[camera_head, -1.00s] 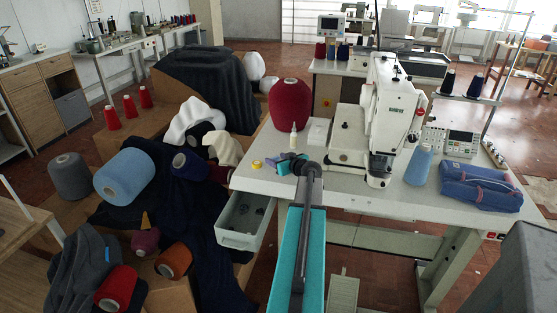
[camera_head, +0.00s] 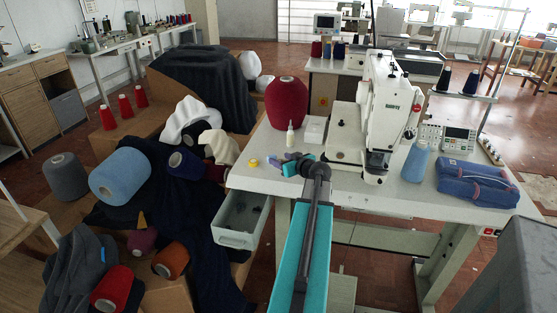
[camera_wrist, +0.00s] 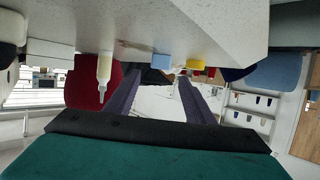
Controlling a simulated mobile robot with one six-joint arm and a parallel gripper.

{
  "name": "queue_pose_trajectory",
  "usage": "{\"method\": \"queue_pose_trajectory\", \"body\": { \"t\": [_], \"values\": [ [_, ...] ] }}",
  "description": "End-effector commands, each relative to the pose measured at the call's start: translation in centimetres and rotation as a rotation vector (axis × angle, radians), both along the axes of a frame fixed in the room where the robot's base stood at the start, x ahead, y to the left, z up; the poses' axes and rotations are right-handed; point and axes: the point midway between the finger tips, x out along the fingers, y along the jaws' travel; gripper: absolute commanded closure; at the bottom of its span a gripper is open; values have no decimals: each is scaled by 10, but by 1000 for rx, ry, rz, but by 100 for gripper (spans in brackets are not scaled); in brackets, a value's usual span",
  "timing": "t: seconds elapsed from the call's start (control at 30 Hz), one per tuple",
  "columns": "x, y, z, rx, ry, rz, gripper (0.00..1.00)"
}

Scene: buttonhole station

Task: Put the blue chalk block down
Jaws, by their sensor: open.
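The blue chalk block (camera_wrist: 161,61) rests on the pale worktop (camera_wrist: 220,28), which fills the top of the upside-down wrist view. In the head view it is a small blue patch (camera_head: 273,160) near the table's front left edge, partly hard to make out beside my gripper (camera_head: 287,162). In the wrist view my gripper (camera_wrist: 160,82) is open, one dark purple finger on each side. The block shows in the gap between the fingertips, apart from both. A yellow piece (camera_wrist: 195,64) lies beside the block.
A white bottle (camera_head: 290,134), a red yarn cone (camera_head: 287,103) and a sewing machine (camera_head: 382,120) stand behind my gripper. An open drawer (camera_head: 238,238) juts out below the front left edge. A blue cone (camera_head: 416,162) and blue pouch (camera_head: 477,184) sit to the right.

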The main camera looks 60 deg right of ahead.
Motion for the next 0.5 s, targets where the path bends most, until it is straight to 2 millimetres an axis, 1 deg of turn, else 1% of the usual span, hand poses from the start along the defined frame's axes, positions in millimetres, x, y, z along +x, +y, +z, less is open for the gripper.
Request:
{"method": "queue_pose_trajectory", "body": {
  "t": [0.03,0.3,0.5],
  "values": [
    [-7,5,2,-1,-1,-1,51],
    [-33,18,13,0,0,-1,51],
    [-45,23,18,0,0,-1,51]
  ]
}}
